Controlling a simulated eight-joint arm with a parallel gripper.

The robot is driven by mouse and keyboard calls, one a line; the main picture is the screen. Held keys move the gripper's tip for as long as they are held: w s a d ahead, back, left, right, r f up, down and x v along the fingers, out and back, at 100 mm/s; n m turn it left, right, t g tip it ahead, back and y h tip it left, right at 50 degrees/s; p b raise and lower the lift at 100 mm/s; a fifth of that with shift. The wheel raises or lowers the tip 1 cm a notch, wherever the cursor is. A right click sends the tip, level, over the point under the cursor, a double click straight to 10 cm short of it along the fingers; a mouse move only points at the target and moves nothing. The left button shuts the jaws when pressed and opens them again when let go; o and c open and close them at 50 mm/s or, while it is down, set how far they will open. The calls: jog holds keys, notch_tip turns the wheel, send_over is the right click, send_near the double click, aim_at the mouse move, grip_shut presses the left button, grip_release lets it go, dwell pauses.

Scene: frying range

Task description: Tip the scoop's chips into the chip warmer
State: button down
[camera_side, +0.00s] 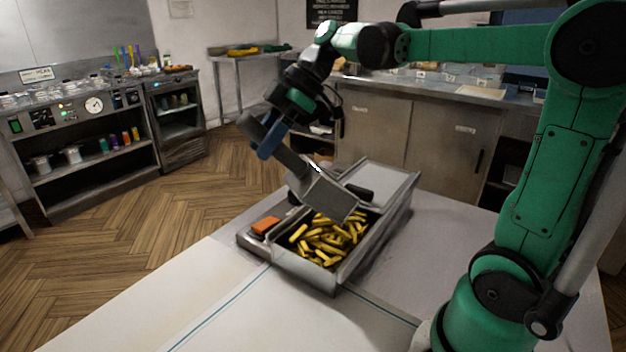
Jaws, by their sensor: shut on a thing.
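My gripper (268,142) is shut on the handle of the grey metal scoop (328,196) and holds it over the chip warmer (296,268). The scoop is tilted steeply, its wide end down to the right, just above the chips. Yellow chips (322,243) lie heaped in the warmer's open front compartment. The scoop partly covers the back of this compartment. I see no chips on the scoop's visible face; whether any are behind it is hidden.
The warmer stands on a pale worktop (215,305) with free room at the front left. An orange block (265,225) sits at the warmer's left edge. A flat grey panel (385,185) lies behind the chips. Shelves and counters stand farther back.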

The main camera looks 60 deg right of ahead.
jog(key=w+a+f+g+h, duration=0.4)
jog(key=a+f+h, duration=0.3)
jog(key=f, duration=0.1)
jog(key=shift+a+f+h, duration=0.2)
jog(key=shift+f+h, duration=0.05)
jog(key=shift+h, duration=0.05)
dwell(0.4)
jog(key=shift+w, duration=0.1)
dwell(0.3)
